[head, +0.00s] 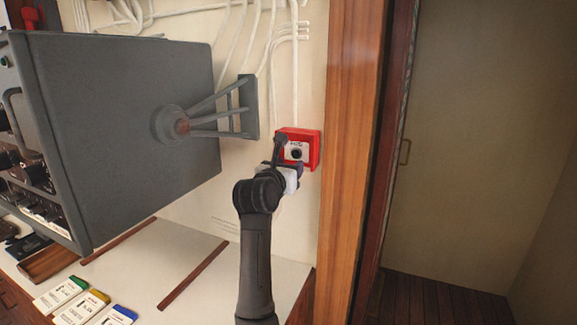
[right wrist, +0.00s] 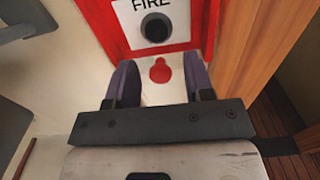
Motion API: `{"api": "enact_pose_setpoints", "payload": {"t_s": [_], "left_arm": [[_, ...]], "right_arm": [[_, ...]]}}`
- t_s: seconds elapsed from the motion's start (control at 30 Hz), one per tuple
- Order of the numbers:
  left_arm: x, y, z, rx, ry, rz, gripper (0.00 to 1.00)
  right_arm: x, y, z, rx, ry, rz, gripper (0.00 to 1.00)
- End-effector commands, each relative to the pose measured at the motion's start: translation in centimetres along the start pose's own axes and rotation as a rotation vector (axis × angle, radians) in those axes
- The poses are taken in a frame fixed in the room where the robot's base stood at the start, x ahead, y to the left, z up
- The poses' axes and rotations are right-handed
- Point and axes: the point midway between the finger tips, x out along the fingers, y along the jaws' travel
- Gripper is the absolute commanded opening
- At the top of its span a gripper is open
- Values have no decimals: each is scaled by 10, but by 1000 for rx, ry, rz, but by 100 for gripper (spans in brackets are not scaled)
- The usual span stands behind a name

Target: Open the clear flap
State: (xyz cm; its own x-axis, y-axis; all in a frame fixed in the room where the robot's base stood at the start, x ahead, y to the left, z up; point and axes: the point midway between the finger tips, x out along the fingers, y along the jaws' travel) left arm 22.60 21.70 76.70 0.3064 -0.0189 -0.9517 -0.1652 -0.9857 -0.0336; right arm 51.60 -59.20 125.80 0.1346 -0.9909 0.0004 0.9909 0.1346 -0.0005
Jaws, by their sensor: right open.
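A red call box (head: 314,150) is fixed to the cream wall beside the wooden door post. Its white plate reads FIRE in the right wrist view (right wrist: 131,20) and bears a dark round button (right wrist: 156,26). The button looks uncovered, but I cannot make out the clear flap for certain. A pale panel with a red mark (right wrist: 160,70) shows just below the box, between my fingers; I cannot tell if it is the flap. My right gripper (head: 287,160) is open at the box's lower front, its fingers (right wrist: 163,84) apart below the plate. My left gripper is out of view.
A large grey console (head: 130,130) on a wall bracket (head: 248,108) stands left of my right arm. The wooden post (head: 350,160) is close on the right. White pipes (head: 294,70) run above the box. Several labelled cartridges (head: 85,305) lie on the counter below.

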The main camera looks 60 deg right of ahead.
Motion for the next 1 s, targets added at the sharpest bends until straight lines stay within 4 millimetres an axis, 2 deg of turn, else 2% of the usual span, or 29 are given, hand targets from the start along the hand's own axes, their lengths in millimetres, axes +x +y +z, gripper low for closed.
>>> {"api": "enact_pose_setpoints", "payload": {"t_s": [0.27, 0.77, 1.0], "left_arm": [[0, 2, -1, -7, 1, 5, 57], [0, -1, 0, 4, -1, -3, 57], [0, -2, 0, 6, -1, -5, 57]], "right_arm": [[1, 0, 0, 0, 0, 0, 48], [1, 0, 0, 0, 0, 0, 1], [0, 0, 0, 1, 0, 0, 0]]}}
